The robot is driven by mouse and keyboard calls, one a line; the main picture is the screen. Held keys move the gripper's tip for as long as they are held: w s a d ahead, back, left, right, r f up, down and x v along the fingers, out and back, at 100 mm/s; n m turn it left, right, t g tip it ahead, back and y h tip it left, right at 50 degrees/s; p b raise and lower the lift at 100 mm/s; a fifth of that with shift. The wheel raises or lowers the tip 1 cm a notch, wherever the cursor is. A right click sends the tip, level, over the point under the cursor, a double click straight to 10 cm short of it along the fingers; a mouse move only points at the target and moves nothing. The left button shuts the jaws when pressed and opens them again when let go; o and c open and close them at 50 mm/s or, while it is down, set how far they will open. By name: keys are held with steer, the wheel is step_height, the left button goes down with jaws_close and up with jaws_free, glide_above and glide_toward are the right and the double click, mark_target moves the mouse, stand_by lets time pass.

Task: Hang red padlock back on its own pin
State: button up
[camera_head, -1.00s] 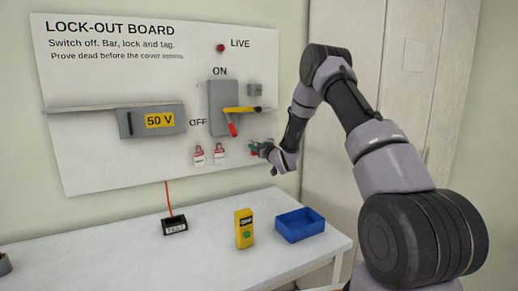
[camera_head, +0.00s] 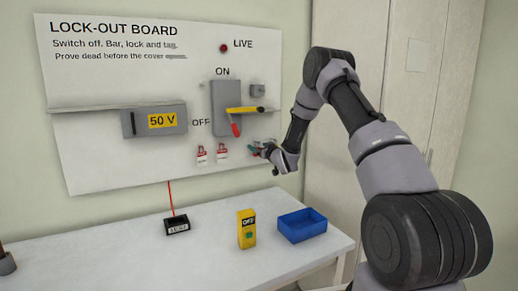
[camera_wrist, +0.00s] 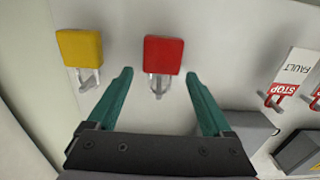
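The red padlock (camera_wrist: 163,55) shows in the wrist view against the board, its grey shackle at a metal pin in the lower part of the picture. It appears to hang on that pin. My gripper (camera_wrist: 160,78) is open, its two teal fingertips apart on either side of the red padlock's shackle end. I see no finger touching it. A yellow padlock (camera_wrist: 79,47) is at another pin left of the left finger. In the head view my gripper (camera_head: 260,149) is at the board's lower right; the red padlock cannot be made out clearly there.
A blue bin (camera_head: 302,225) and yellow tester (camera_head: 246,229) stand on the white table (camera_head: 120,255).

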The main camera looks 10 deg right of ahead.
steer(key=shift+s+d, duration=0.1)
steer(key=v, duration=1)
steer(key=s+d+r+m+g+h, duration=0.2)
steer(key=s+d+r+h, duration=0.1)
steer(key=s+r, duration=0.5)
steer(key=s+d+r+m+g+h, duration=0.25)
steer(key=s+r, duration=0.35)
steer(key=r, duration=0.5)
steer(key=s+a+r+m+g+y, duration=0.1)
steer(key=s+g, duration=0.1)
steer(key=s, duration=1.3)
steer(key=s+a+r+m+g+y, duration=0.1)
steer(key=s+r+m+g, duration=0.1)
steer(key=s, duration=1.4)
steer(key=shift+a+g, duration=0.25)
steer(key=shift+g, duration=0.6)
